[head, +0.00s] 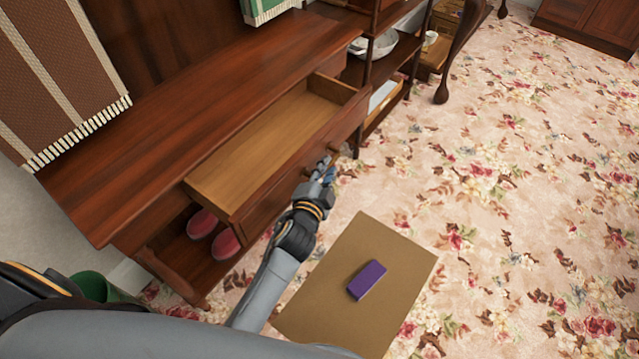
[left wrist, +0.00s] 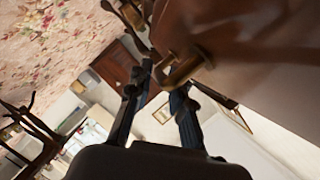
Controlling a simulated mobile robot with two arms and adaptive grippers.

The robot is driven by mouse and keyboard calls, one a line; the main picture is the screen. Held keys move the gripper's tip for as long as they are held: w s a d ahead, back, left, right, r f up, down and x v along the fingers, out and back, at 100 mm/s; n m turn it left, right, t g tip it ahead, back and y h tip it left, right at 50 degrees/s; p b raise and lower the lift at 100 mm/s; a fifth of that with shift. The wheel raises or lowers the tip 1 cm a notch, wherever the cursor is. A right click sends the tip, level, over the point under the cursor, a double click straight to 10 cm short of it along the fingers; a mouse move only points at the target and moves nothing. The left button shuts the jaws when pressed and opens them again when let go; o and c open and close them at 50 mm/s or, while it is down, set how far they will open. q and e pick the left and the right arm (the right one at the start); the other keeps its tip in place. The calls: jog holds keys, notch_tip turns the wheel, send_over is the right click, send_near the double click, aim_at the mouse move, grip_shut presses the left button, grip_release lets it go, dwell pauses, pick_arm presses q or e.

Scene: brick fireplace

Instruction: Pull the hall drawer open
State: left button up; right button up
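The hall drawer (head: 285,125) stands pulled well out of the dark wooden cabinet (head: 200,105) in the head view, and its light wooden inside looks empty. My left gripper (head: 326,170) is at the handle on the drawer's front. In the left wrist view, the brass handle (left wrist: 184,70) fills the gap between the fingertips of my left gripper (left wrist: 163,78), which looks shut on it. In the head view the arm and gripper partly hide the handle. My right gripper is not in view.
A purple block (head: 366,280) lies on a brown mat (head: 395,255) on the floral carpet (head: 530,190). Pink-red objects (head: 213,235) sit in the cabinet's space below the open drawer. A shelf with a white bowl (head: 376,45) adjoins the cabinet. The carpet at right is clear.

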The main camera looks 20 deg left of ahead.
pick_arm(q)
jog(key=v, duration=1)
jog(key=shift+s, duration=0.15)
